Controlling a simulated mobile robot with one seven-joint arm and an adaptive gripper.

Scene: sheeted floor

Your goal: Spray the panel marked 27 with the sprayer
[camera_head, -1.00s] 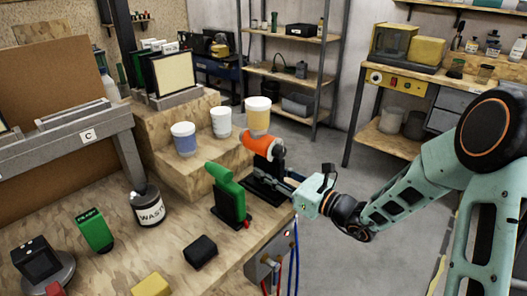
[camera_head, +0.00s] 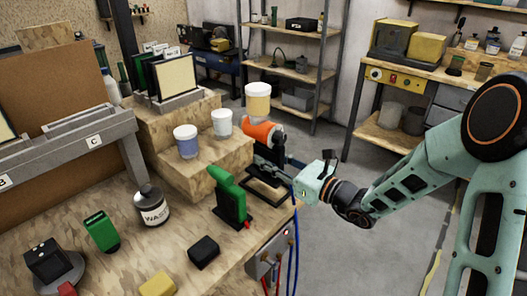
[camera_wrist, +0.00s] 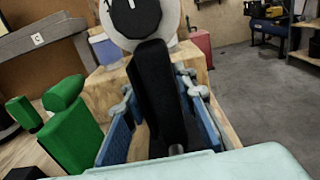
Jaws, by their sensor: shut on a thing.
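The sprayer (camera_head: 262,132) has an orange body, a black handle and a yellowish cup on top. My gripper (camera_head: 272,168) is shut on its black handle, holding it just above a black stand at the bench's right edge. In the wrist view, the black handle (camera_wrist: 160,100) stands between the blue fingers of my gripper (camera_wrist: 157,85), with a round pale and black part of the sprayer above it. Several panels stand in a rack, with a cream-faced panel (camera_head: 174,77) in front. No number 27 is readable on any panel.
A green tool (camera_head: 229,195) stands close left of the sprayer. Two lidded cups (camera_head: 186,142) sit on the wooden step, and a WASTE jar (camera_head: 152,207) and a black block (camera_head: 203,252) on the bench. Open floor (camera_head: 345,235) lies to the right.

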